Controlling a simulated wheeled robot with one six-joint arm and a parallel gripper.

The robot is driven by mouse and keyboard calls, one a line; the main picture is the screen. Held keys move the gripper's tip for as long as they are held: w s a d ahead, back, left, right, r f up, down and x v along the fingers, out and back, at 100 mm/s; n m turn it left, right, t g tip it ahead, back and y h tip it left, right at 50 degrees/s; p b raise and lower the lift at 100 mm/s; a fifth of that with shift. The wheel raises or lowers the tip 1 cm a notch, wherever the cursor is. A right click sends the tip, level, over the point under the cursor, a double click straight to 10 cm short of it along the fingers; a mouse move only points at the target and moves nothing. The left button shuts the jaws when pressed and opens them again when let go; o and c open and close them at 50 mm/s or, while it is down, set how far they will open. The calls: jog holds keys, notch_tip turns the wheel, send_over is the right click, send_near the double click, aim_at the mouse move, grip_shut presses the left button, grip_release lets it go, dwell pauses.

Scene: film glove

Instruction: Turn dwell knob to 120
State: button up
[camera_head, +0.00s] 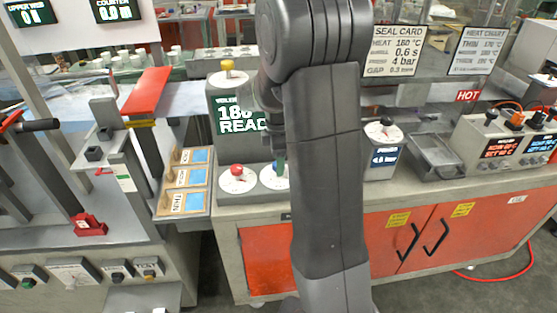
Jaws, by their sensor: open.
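The welder box (228,95) stands on the bench behind my arm, its green display partly hidden and reading about "180 READY". On its front ledge are two white dials, one with a red knob (237,170) and one with a blue-green knob (279,168). I cannot read which is the dwell knob, and their scale marks are too small to read. My arm covers the right side of the welder. My gripper (276,146) is mostly hidden beside the arm, open, just above the blue-green knob. I cannot tell whether it touches the knob.
A dial with a black knob (386,121) sits right of my arm above a pressure display. A seal card (394,50) hangs behind. A metal tray (436,153) and a heater control box (500,140) stand farther right. Labelled film cards (186,180) and a red-handled lever (147,90) are left.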

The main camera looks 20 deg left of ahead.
jog(key=shift+f, duration=0.35)
jog(key=c, duration=1)
jog(key=shift+o, duration=0.2)
